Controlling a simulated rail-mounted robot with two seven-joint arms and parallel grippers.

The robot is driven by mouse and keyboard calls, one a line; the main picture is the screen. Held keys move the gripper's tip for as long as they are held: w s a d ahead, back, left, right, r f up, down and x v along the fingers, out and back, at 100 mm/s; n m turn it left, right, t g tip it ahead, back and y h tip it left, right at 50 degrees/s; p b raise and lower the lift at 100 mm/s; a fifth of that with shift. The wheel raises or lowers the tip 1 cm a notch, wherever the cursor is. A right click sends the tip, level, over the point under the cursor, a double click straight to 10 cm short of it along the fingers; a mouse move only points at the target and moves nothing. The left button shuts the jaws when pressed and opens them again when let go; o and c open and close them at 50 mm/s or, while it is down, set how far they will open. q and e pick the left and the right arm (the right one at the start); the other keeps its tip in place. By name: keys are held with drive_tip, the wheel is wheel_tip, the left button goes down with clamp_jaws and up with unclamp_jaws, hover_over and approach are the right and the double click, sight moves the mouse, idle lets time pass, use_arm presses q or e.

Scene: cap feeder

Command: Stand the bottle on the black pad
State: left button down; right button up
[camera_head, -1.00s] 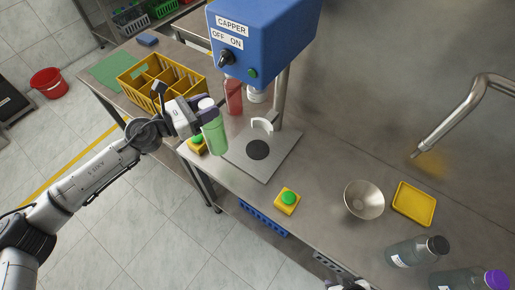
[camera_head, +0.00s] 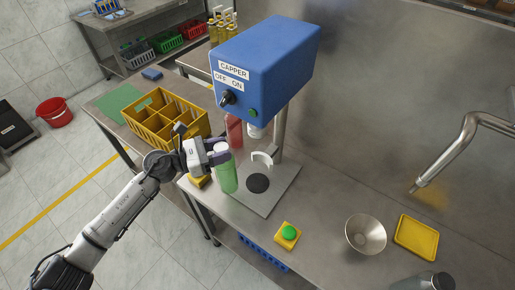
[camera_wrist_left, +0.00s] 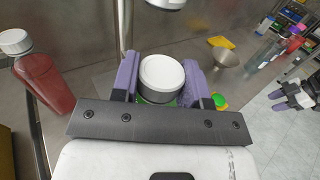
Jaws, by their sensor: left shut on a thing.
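The green bottle (camera_head: 227,176) with a white cap is upright in my left gripper (camera_head: 219,150), which is shut around its upper part. The wrist view shows the white cap (camera_wrist_left: 161,77) between the purple fingers. The black pad (camera_head: 257,183) is a round disc on the grey plate under the capper. It is bare, and the bottle is just left of it in the head view. I cannot tell whether the bottle's base touches the plate. My right gripper (camera_wrist_left: 291,96) shows only at the right of the wrist view, its fingers apart and empty.
The blue capper (camera_head: 265,70) overhangs the plate, with a white curved guide (camera_head: 262,158) behind the pad. A red bottle (camera_head: 234,130) stands behind my left gripper. A yellow crate (camera_head: 165,118) is at the left. A green button (camera_head: 289,232) and a metal bowl (camera_head: 365,234) are to the right.

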use_arm(q)
drive_tip(key=w+d+f, duration=0.3)
drive_tip(key=d, duration=0.7)
drive_tip(key=shift+w+f, duration=0.15)
drive_tip(key=shift+w, duration=0.25)
drive_tip(key=shift+b, duration=0.3)
drive_tip(key=shift+f, duration=0.15)
drive_tip(key=c, duration=0.6)
unclamp_jaws()
drive_tip(key=v, duration=1.2)
